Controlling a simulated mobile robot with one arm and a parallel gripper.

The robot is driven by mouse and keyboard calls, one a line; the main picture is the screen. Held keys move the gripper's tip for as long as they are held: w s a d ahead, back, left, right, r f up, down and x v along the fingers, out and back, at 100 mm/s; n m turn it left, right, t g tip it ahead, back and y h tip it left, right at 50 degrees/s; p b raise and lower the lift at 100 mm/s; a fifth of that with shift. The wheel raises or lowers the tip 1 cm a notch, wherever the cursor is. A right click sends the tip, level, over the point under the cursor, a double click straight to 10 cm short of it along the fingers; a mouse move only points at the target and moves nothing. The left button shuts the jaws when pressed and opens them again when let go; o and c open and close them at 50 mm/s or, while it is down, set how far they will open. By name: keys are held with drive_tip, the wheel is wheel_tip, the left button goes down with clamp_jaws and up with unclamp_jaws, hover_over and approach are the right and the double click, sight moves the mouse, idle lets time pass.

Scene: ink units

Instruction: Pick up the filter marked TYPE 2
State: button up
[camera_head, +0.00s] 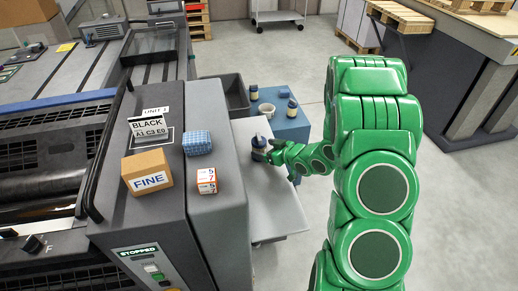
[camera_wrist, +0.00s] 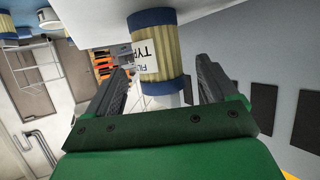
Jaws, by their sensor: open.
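A filter with dark blue end caps and a pleated tan body stands on the pale side shelf, at my gripper, in the head view (camera_head: 259,146). It fills the upper middle of the wrist view (camera_wrist: 168,50). Its white label shows part of "FIL" and "TYP"; the number is out of sight. My gripper (camera_wrist: 162,68) is open, with one dark finger on each side of the filter's lower part in the picture. I cannot tell whether either finger touches it. In the head view, my gripper (camera_head: 273,154) is right against the filter's right side.
A blue stand (camera_head: 291,130) behind the shelf bears several similar small filters and a white cup-like thing (camera_head: 266,110).

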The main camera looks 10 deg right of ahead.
sight(264, 148)
drive_tip(key=x, duration=0.4)
drive_tip(key=shift+f, duration=0.1)
drive_tip(key=c, duration=1.1)
